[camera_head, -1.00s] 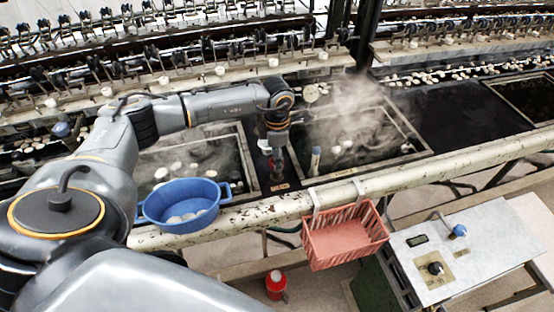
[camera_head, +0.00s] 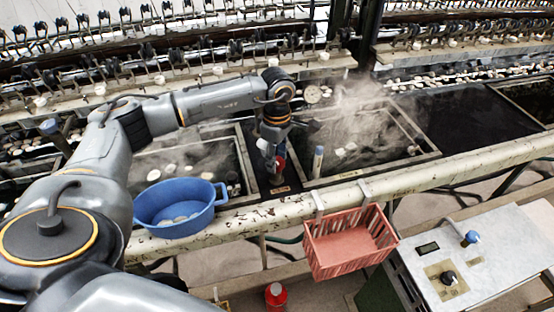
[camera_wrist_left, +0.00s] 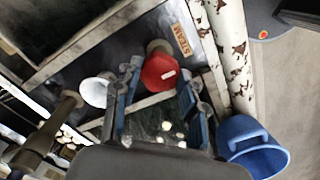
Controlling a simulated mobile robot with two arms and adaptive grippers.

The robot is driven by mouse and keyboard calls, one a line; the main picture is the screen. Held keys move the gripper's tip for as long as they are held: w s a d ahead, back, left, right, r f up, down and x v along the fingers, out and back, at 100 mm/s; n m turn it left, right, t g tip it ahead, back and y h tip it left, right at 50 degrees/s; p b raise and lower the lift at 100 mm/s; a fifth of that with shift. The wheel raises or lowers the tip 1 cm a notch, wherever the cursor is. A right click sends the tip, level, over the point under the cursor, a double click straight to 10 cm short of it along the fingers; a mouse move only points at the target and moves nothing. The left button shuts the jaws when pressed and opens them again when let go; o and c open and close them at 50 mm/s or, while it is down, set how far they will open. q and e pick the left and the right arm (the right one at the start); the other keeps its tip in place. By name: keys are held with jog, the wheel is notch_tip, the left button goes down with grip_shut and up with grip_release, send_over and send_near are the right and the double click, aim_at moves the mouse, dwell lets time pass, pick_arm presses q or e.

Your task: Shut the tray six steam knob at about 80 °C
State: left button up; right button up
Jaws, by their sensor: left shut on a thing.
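The red steam knob (camera_head: 279,163) stands on the dark strip between two steaming basins. In the left wrist view the red knob (camera_wrist_left: 159,72) sits between my fingers, beside a plate reading "STEAM" (camera_wrist_left: 181,38). My left gripper (camera_head: 271,160) reaches down from above and is shut on the knob; its fingers also show in the wrist view (camera_wrist_left: 160,88). The knob's exact turn cannot be read. A small display (camera_head: 428,248) on the pale control box is too small to read. My right gripper is in no view.
A blue bowl (camera_head: 150,212) with pale cocoons stands at the front rail (camera_head: 420,182). A red basket (camera_head: 312,235) hangs from that rail. A pale upright cylinder (camera_head: 318,160) stands right of the knob. Steam drifts over the right basin (camera_head: 425,150).

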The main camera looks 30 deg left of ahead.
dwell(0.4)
pick_arm(q)
jog(key=o, duration=1.2)
jog(key=shift+c, duration=0.2)
jog(key=shift+r, duration=0.15)
notch_tip(320, 180, up, 12)
